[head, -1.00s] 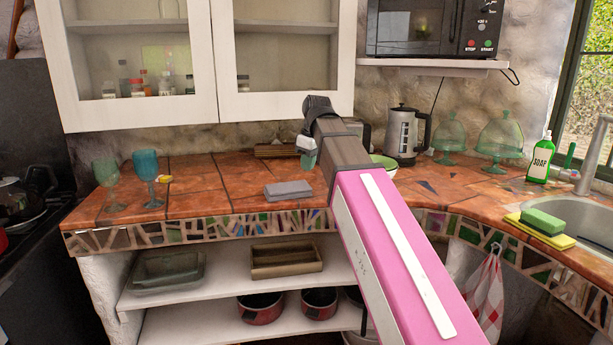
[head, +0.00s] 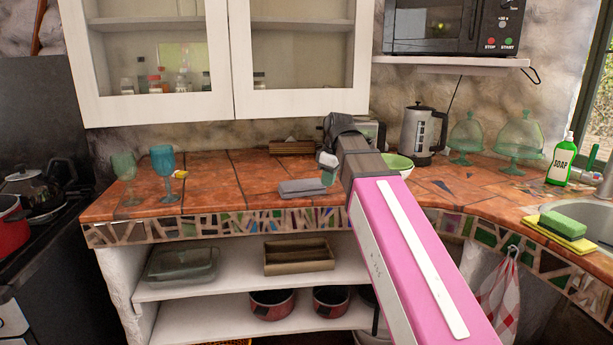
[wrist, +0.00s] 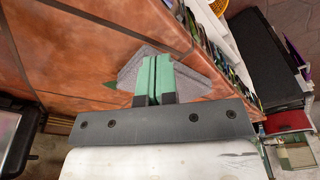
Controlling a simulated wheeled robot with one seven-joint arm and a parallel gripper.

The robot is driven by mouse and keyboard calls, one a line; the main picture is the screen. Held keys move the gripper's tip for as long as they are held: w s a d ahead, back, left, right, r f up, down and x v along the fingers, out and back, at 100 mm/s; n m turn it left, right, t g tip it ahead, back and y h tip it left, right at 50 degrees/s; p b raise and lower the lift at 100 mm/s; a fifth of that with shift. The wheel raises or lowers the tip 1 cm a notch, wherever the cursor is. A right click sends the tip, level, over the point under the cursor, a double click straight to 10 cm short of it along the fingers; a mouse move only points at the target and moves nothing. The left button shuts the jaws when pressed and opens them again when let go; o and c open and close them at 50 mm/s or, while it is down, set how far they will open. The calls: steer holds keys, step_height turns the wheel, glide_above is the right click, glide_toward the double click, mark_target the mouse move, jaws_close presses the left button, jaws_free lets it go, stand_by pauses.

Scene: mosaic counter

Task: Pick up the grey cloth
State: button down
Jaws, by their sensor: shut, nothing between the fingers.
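The grey cloth (head: 302,188) lies folded on the terracotta counter near its front edge. In the wrist view, the cloth (wrist: 195,82) shows on both sides of the fingers, which hide its middle. My gripper (head: 328,180) is low at the right end of the cloth in the head view. Its green fingertips (wrist: 153,62) are pressed together with nothing between them. I cannot tell whether they touch the cloth.
A green bowl (head: 397,163) and a kettle (head: 424,132) stand right of my arm. Two glass goblets (head: 163,165) stand at the counter's left. A wooden tray (head: 292,147) is behind the cloth. The tiles between goblets and cloth are mostly clear.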

mark_target(295, 183)
steer(key=w+a, duration=0.1)
steer(key=a, duration=0.2)
steer(key=w+a, duration=0.2)
steer(key=a, duration=0.2)
steer(key=w+a, duration=0.1)
steer(key=a, duration=0.2)
steer(key=shift+w+a+r, duration=0.1)
steer(key=shift+w+a, duration=0.05)
steer(key=shift+w, duration=0.15)
steer(key=shift+a+f, duration=0.2)
steer(key=shift+a, duration=0.05)
steer(key=shift+s+d+f, duration=0.1)
steer(key=shift+f, duration=0.6)
